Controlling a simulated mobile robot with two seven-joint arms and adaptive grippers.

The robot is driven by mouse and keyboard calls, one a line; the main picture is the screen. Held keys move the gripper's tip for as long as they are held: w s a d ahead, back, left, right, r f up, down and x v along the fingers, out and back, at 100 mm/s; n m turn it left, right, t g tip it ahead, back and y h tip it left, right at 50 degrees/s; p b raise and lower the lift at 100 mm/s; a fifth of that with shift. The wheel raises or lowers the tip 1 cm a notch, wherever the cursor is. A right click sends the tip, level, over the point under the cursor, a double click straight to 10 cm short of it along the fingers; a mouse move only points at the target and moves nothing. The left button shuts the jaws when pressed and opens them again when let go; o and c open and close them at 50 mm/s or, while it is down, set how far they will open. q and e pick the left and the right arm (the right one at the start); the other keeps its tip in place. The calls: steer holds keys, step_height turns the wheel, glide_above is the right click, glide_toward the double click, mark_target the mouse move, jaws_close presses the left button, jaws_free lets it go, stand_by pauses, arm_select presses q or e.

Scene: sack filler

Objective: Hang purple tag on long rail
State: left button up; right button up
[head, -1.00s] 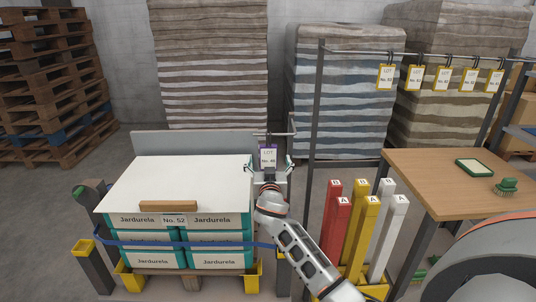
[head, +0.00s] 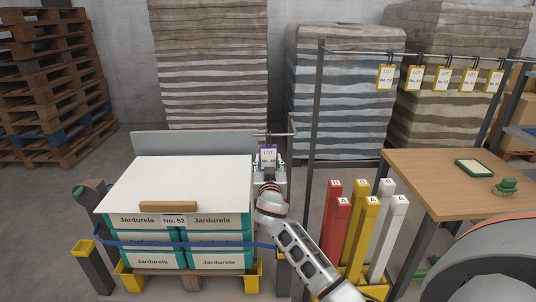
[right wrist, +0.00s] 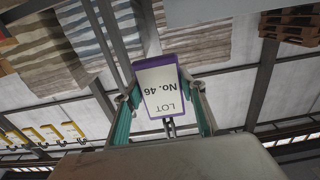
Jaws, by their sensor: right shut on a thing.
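The purple tag (head: 268,158), with a white face, hangs upright just below a short rail (head: 280,134) beside the stacked boxes. In the right wrist view the tag (right wrist: 163,88) reads LOT No. 46 upside down, with purple edges. My right gripper (head: 269,165) is shut on the tag, one finger on each side. Whether its hook still rests on the short rail is too small to tell. The long rail (head: 350,51) runs at the upper right, with several yellow-framed tags (head: 414,78) hanging from it. My left gripper is not in view.
A pallet of teal and white boxes (head: 180,220) with a white top sheet stands left of my right arm. Red, yellow and white posts (head: 362,225) stand to the right. A wooden table (head: 440,185) is further right. Tall sack stacks (head: 208,70) stand behind.

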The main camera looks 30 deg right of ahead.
mark_target(268, 154)
steer(key=shift+r+p, duration=0.85)
steer(key=shift+r, duration=0.55)
steer(key=shift+v, duration=1.35)
steer(key=v, duration=0.7)
steer(key=shift+p, duration=0.3)
steer(key=shift+s+f, duration=0.1)
steer(key=shift+s, duration=0.05)
